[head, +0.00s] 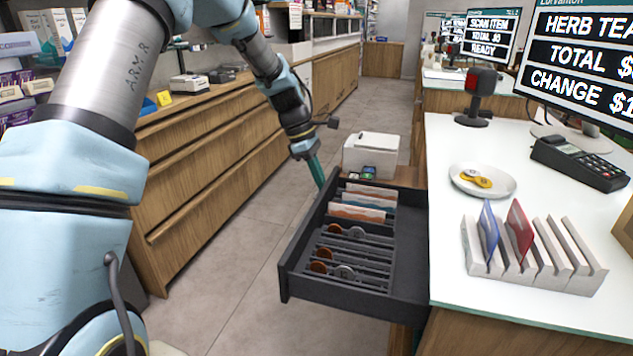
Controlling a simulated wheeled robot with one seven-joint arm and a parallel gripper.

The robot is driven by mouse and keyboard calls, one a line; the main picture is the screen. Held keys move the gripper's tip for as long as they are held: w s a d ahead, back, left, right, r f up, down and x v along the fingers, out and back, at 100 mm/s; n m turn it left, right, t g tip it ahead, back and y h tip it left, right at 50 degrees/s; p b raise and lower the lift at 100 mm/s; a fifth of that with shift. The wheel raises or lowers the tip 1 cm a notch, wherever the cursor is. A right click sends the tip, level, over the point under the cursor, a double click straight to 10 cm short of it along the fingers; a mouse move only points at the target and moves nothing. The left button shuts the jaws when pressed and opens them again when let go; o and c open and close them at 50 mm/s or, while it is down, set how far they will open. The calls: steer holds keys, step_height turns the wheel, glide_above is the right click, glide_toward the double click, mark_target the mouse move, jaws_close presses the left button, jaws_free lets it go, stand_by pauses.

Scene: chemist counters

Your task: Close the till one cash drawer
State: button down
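The till one cash drawer (336,288) is black and stands pulled out to the left from under the white counter. Banknotes (362,203) lie in its far slots and several coins (343,252) in the nearer ones. My gripper (317,175) shows as a teal piece at the end of my arm. It points down beside the far left corner of the drawer, outside its left wall. Its tips are small and partly hidden there, so I cannot tell whether it touches the drawer or how far apart the fingers are.
A white printer (371,155) stands just behind the drawer. The counter (450,295) holds a coin dish (500,186), a slotted rack (560,262), a card terminal (580,162) and a scanner (480,95). Wooden cabinets (210,165) line the left side. The floor (245,250) between is clear.

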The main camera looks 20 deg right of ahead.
steer(key=p, duration=0.5)
glide_above(409, 215)
steer(key=s+d, duration=0.1)
steer(key=s, duration=0.1)
steer(key=shift+w+d, duration=0.2)
steer(key=shift+r, duration=0.1)
steer(key=shift+w+a, duration=0.25)
steer(key=shift+w, duration=0.15)
steer(key=shift+w+a+p, duration=0.55)
steer(key=shift+w+a, duration=0.6)
steer(key=shift+a, duration=0.1)
steer(key=b+v, duration=0.2)
steer(key=v, duration=0.8)
steer(key=shift+a, duration=0.2)
steer(key=w+a+m+t+y, duration=0.15)
steer(key=w+a, duration=0.35)
steer(key=a, duration=0.8)
steer(key=w+a+m+t+h, duration=0.1)
steer(key=w+a+m+t, duration=0.2)
steer(key=a, duration=0.9)
steer(key=s+a+m+y, duration=0.1)
steer(key=s+a+m, duration=0.2)
steer(key=a, duration=0.9)
steer(key=s+a+f+m+y, duration=0.1)
steer(key=s+a+m, duration=0.2)
steer(key=a, duration=0.9)
steer(key=shift+s+a, duration=0.35)
steer(key=shift+a, duration=0.05)
